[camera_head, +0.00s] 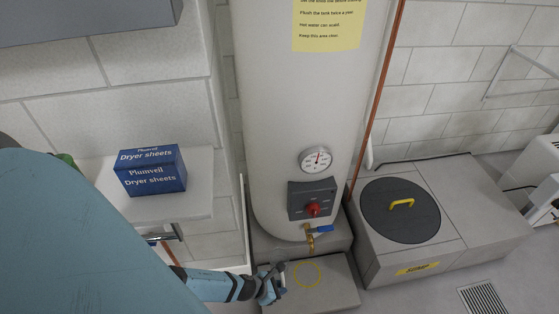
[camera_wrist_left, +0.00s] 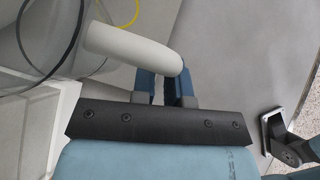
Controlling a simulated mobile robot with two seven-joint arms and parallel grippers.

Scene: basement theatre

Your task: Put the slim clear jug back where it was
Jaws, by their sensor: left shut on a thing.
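The slim clear jug (camera_wrist_left: 40,45) shows at the upper left of the left wrist view, see-through with a dark rim line and a thick white handle (camera_wrist_left: 130,48). My left gripper (camera_wrist_left: 168,82) is shut on the handle's end. In the head view the left gripper (camera_head: 268,286) is low in the middle, beside the yellow ring (camera_head: 306,274) marked on a low grey block (camera_head: 338,284). I cannot make out the jug clearly there, nor whether its base touches anything. Part of a yellow ring also shows in the left wrist view (camera_wrist_left: 124,20).
A white water tank (camera_head: 290,120) stands behind the block, with a red-knobbed control box (camera_head: 312,197) and a blue-handled tap (camera_head: 322,229) above it. A blue dryer sheets box (camera_head: 150,170) sits on a shelf (camera_head: 195,205) at left. A dark round lid (camera_head: 400,222) lies right.

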